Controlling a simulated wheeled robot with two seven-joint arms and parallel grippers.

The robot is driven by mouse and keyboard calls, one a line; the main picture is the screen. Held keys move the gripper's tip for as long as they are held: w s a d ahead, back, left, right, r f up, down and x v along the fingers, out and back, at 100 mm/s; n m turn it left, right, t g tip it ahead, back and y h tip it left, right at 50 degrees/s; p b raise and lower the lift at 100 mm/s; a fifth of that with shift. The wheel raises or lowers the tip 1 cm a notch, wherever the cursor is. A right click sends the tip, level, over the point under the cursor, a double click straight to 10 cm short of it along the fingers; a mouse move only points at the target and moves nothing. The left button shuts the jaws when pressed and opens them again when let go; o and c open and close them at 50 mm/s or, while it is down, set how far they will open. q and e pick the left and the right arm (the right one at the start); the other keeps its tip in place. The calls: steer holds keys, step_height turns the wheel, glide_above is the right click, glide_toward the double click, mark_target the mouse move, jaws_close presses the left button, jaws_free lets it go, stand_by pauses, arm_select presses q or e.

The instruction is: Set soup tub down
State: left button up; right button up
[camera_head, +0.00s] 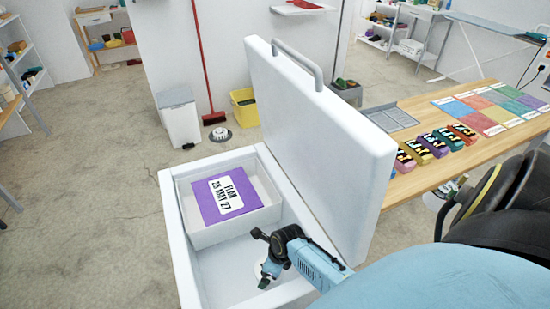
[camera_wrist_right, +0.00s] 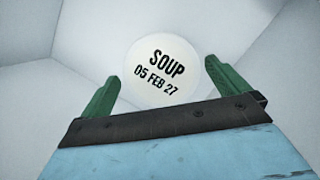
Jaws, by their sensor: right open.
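The soup tub (camera_wrist_right: 165,70) has a round white lid with the black print "SOUP 05 FEB 27" in the right wrist view. It sits inside the white chest (camera_head: 178,232), whose floor and walls surround it. In the head view only a pale sliver of the tub (camera_head: 258,268) shows beside my right gripper (camera_head: 265,277), which hides the rest. My right gripper is open, its green fingers spread on either side of the tub's near part. I cannot tell whether they touch it. My left gripper is not in view.
A white inner bin (camera_head: 253,176) in the chest holds a purple package marked "FLAN 25 MAY 27" (camera_head: 220,195).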

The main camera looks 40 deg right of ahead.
steer(key=p+v, duration=0.2)
steer(key=v, duration=0.5)
steer(key=shift+p, duration=0.3)
steer(key=shift+s+r, duration=0.15)
steer(key=shift+r, duration=0.35)
steer(key=shift+d, duration=0.1)
